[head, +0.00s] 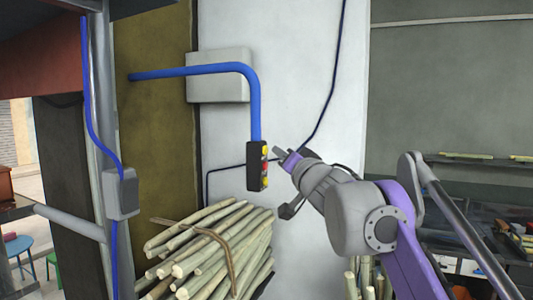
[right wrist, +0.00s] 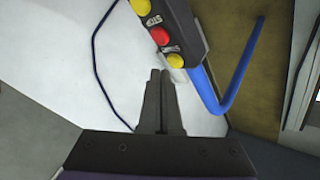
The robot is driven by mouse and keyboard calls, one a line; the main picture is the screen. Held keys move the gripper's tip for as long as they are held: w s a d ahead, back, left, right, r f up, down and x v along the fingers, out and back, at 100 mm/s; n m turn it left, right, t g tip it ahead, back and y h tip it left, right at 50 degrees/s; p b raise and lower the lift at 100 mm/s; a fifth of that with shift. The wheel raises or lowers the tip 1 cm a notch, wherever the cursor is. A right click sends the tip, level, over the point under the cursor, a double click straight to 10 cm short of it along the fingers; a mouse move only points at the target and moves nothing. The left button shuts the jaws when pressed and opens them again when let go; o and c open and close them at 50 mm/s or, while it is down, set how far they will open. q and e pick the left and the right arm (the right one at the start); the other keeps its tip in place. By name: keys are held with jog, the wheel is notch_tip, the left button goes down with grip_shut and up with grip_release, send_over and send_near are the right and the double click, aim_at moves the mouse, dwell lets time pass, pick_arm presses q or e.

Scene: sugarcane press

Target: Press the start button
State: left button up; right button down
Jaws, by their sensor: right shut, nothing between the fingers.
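A dark control box (head: 252,166) hangs at the end of a blue pipe. It carries a yellow button at the top, a red one in the middle and a yellow one at the bottom. In the right wrist view the box (right wrist: 190,32) shows at the top, with a red button (right wrist: 159,35) between two yellow ones (right wrist: 141,6) (right wrist: 175,61). My right gripper (head: 279,152) is shut and empty, just right of the box. In the wrist view its fingertips (right wrist: 160,74) appear close to one yellow button; contact cannot be told.
The blue pipe (head: 210,70) runs past a grey wall box (head: 218,88). A tied bundle of sugarcane (head: 205,245) lies below the control box. A grey switch box (head: 121,194) is on a metal post at left. A cluttered bench (head: 490,215) is at right.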

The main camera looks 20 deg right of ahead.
pick_arm(q)
jog(key=shift+s, duration=0.1)
pick_arm(e)
jog(key=shift+s, duration=0.1)
pick_arm(q)
jog(key=shift+f, duration=0.35)
jog(key=shift+s+f+b, duration=0.35)
jog(key=shift+f+b, duration=0.1)
jog(key=shift+b, duration=0.1)
jog(key=shift+f, duration=0.15)
pick_arm(e)
jog(key=s+d, duration=0.1)
jog(key=s, duration=0.1)
jog(key=s+d, duration=0.1)
jog(key=d, duration=0.1)
jog(key=shift+s+d, duration=0.2)
jog(key=shift+s, duration=0.15)
